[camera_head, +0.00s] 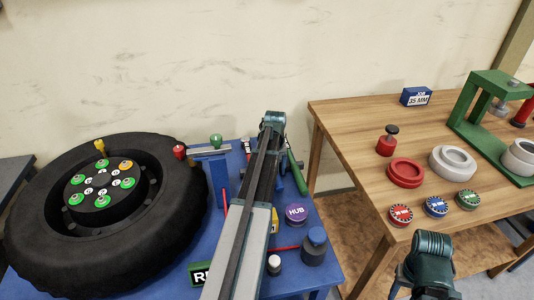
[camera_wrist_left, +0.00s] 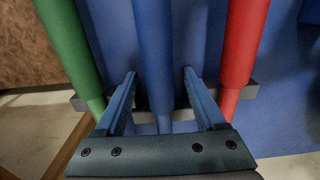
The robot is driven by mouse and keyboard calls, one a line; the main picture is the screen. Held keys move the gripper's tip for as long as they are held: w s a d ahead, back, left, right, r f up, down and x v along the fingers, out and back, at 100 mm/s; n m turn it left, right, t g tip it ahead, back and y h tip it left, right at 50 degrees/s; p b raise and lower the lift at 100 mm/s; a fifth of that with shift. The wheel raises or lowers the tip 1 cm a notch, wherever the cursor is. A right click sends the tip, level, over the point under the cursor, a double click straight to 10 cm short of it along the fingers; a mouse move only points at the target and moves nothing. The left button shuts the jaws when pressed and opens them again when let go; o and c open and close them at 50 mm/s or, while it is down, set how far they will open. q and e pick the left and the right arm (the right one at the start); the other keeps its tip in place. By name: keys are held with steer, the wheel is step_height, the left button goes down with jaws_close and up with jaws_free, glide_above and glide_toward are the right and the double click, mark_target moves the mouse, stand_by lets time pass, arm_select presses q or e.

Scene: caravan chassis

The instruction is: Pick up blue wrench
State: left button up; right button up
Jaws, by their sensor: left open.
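My left gripper (camera_wrist_left: 158,75) is open, one finger on each side of this handle, with gaps visible on both sides. A green handle (camera_wrist_left: 68,40) stands to the left of the fingers and a red handle (camera_wrist_left: 242,45) to the right. In the head view my left arm hides most of the blue wrench and the gripper's fingers; the green handle (camera_head: 296,173) shows beside the arm. Only a link of my right arm shows; its gripper is not visible.
A large tyre (camera_head: 40,215) fills the left of the blue table (camera_head: 325,270). A purple HUB puck (camera_head: 296,213) and a blue capped cylinder (camera_head: 314,246) stand right of my arm. A wooden bench (camera_head: 345,125) with rings, pucks and a green press (camera_head: 475,125) is at right.

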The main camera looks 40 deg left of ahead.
arm_select(q)
jaws_close()
stand_by(1.3)
